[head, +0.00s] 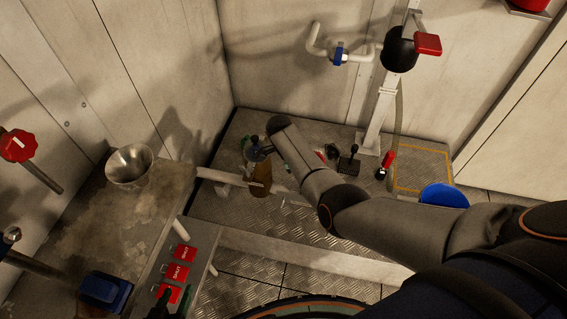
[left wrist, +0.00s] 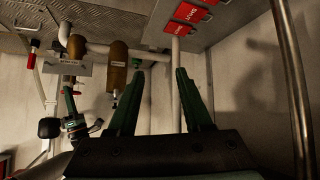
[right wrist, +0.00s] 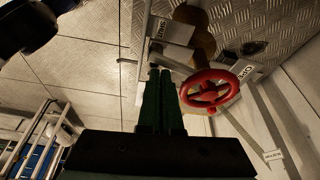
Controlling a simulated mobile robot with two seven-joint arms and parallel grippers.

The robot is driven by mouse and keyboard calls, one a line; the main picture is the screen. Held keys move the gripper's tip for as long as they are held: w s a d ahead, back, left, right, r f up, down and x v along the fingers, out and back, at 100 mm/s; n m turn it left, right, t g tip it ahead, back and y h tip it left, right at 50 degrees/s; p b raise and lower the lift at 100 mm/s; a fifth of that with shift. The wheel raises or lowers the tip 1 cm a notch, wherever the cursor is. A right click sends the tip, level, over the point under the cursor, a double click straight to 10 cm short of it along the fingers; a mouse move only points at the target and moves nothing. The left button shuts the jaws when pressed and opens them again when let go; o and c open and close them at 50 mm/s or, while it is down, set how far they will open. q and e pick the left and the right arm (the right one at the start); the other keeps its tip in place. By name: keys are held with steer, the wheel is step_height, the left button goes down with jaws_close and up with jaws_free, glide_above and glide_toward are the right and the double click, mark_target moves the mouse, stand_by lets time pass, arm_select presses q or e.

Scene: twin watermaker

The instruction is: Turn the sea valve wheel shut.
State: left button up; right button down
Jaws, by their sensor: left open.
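A red spoked handwheel (right wrist: 210,91) shows in the right wrist view, with a pale tag reading OPEN (right wrist: 243,71) beside it. My right gripper (right wrist: 162,75) is just left of the wheel in that view, its fingers together and nothing visible between them. In the head view my right arm hides this gripper. Another red wheel (head: 18,145) sits on the left wall in the head view; I cannot tell which is the sea valve. My left gripper (left wrist: 157,72) is open and empty. In the head view its dark tip (head: 160,302) is beside the red SHUT tags (head: 178,272).
A metal bench (head: 125,218) with a steel funnel (head: 130,166) and a blue box (head: 103,290) stands at left. A brass body (head: 261,179) sits on a pipe over the tread-plate floor. A blue bucket (head: 443,196) and a white post (head: 381,115) stand right.

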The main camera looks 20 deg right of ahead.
steer(key=w+a+b, duration=0.4)
steer(key=a+b, duration=0.2)
steer(key=a, duration=0.2)
steer(key=shift+w+a, duration=0.4)
steer(key=shift+s+f, duration=0.1)
steer(key=shift+f, duration=0.05)
